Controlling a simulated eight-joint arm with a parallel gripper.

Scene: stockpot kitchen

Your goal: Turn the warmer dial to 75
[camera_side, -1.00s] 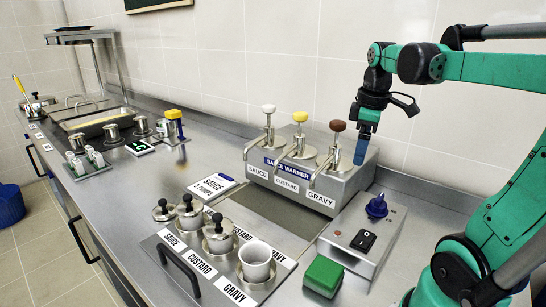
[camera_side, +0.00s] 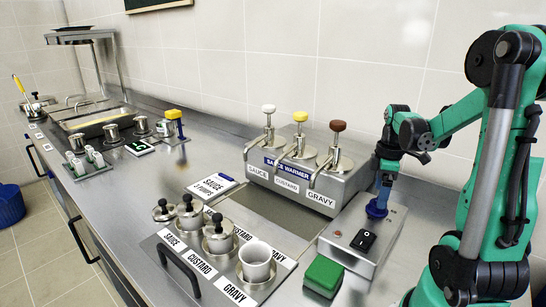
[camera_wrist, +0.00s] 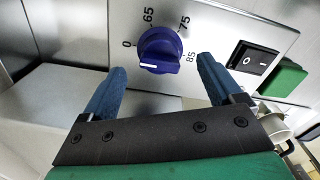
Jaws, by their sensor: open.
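The blue warmer dial (camera_wrist: 165,45) is on a pale panel with marks 0, 65, 75 and 85 around it. Its white pointer line lies at the lower left of the knob, nearest the 0 and away from the 75. In the side view the dial (camera_side: 376,210) sits on top of the grey control box (camera_side: 345,248). My gripper (camera_side: 383,192) is just above it, pointing down. In the wrist view my gripper (camera_wrist: 162,67) is open, with one blue finger on each side of the dial and visible gaps between. Nothing is held.
A black rocker switch (camera_wrist: 248,65) and a green block (camera_wrist: 284,78) are beside the dial. The sauce warmer (camera_side: 300,178) with three pumps stands behind left of the box. Lidded pots and a cup (camera_side: 256,262) sit in a holder at the front.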

